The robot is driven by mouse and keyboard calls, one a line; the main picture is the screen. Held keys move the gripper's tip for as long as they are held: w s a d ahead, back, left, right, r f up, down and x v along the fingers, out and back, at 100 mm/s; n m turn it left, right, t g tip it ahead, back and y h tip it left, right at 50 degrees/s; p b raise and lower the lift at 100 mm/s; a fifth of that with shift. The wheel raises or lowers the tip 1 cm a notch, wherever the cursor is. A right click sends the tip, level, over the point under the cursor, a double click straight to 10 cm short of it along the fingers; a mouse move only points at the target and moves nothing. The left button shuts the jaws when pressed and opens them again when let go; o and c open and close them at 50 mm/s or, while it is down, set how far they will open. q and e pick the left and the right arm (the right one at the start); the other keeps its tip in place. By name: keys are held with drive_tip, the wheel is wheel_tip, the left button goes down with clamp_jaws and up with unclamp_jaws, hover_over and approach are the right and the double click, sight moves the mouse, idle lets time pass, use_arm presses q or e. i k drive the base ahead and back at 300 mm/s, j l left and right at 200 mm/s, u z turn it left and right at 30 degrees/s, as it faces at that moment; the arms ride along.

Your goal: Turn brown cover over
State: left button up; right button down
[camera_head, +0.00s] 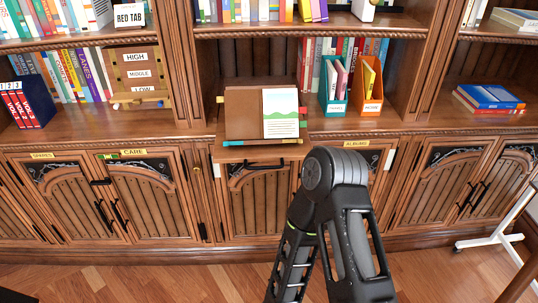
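A brown cover (243,112) stands leaning on a slightly projecting ledge at the middle of the bookcase. A pale page or card (281,112) with a green picture and lines of text covers its right part. Coloured tabs stick out at the sides and along the bottom. What lies behind the cover is hidden. One black arm of mine rises from the bottom edge to a bent joint just below and right of the ledge, apart from the cover. Neither gripper shows in the head view.
A teal file box (333,85) and an orange file box (366,86) stand right of the cover. A HIGH/MIDDLE/LOW rack (140,73) stands left. Books (489,97) lie on the right shelf. A white-footed stand (488,241) is at lower right. Shelf surface left of the cover is clear.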

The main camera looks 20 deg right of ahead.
sight(241, 106)
drive_tip(key=i+j, duration=0.2)
drive_tip(key=j, duration=0.15)
drive_tip(key=i+j, duration=0.25)
drive_tip(key=j, duration=0.15)
drive_tip(key=i+j, duration=0.2)
drive_tip(key=j, duration=0.15)
drive_tip(key=i+j, duration=0.25)
drive_tip(key=i+j+z, duration=0.1)
drive_tip(key=j, duration=0.4)
drive_tip(key=l, duration=0.75)
drive_tip(key=i, duration=0.05)
